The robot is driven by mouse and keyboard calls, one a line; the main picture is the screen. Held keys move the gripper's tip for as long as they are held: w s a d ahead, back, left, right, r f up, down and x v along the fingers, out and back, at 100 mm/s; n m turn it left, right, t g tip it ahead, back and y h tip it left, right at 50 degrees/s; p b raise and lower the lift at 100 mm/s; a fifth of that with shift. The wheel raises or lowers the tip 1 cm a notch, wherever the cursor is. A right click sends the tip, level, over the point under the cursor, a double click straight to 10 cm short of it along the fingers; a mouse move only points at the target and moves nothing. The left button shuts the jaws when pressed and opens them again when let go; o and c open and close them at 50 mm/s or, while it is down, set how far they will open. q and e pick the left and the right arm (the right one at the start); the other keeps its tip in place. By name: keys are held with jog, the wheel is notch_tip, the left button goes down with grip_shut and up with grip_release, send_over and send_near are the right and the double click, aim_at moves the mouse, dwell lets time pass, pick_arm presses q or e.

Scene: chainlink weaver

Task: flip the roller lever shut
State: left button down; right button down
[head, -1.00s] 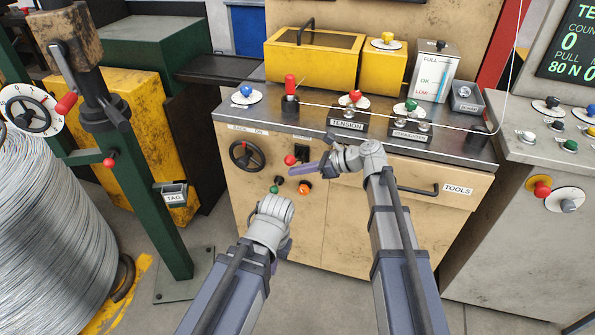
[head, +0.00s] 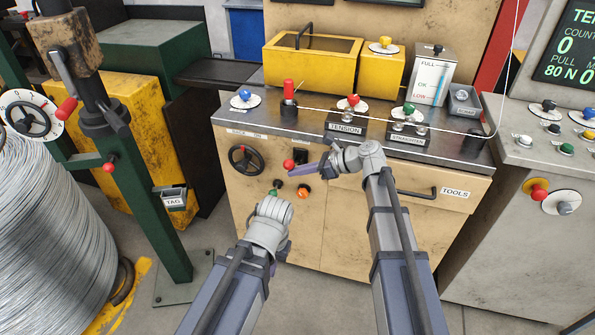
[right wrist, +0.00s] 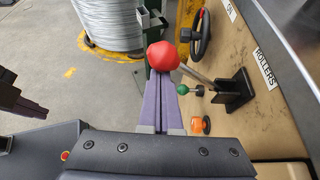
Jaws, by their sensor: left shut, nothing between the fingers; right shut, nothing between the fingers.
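The roller lever (right wrist: 196,74) has a red ball knob and a thin metal rod set in a black bracket beside the ROLLERS label (right wrist: 265,69). In the head view its red knob (head: 289,164) stands out from the tan cabinet front. My right gripper (head: 294,172) is shut, its purple fingertips right at the knob. In the right wrist view the shut fingers (right wrist: 165,80) end at the knob's underside; I cannot tell whether they touch. My left gripper (head: 273,266) is lower, at the front, mostly hidden behind its own wrist, with nothing seen in it.
A green knob (head: 275,191), an orange button (head: 303,191) and a black handwheel (head: 247,159) sit close to the lever on the cabinet front. The TOOLS drawer (head: 400,190) is to the right. A green post (head: 150,210) and wire spool (head: 45,240) stand left.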

notch_tip(320, 180, down, 4)
jog(key=b, duration=0.4)
jog(key=p+v, duration=0.5)
jog(key=v, duration=0.5)
jog(key=shift+s+d+r, duration=0.15)
jog(key=shift+s+d, duration=0.05)
jog(key=shift+d, duration=0.05)
jog(key=s+a+f+n+g+h, duration=0.2)
jog(key=s+a+f+n+h, duration=0.1)
jog(key=s+f+n, duration=0.15)
jog(key=s+a+f+n+g+h, duration=0.1)
jog(key=s+a+f+n+h, duration=0.1)
jog(key=s+a+f+n, duration=0.3)
jog(key=s+d+f+n+h, duration=0.25)
jog(key=s+n+h, duration=0.55)
jog(key=s+n, duration=0.6)
notch_tip(320, 180, up, 14)
jog(key=w+d+n+p, duration=0.1)
jog(key=w+n+p, duration=0.1)
jog(key=p, duration=1.2)
jog(key=shift+g, duration=0.3)
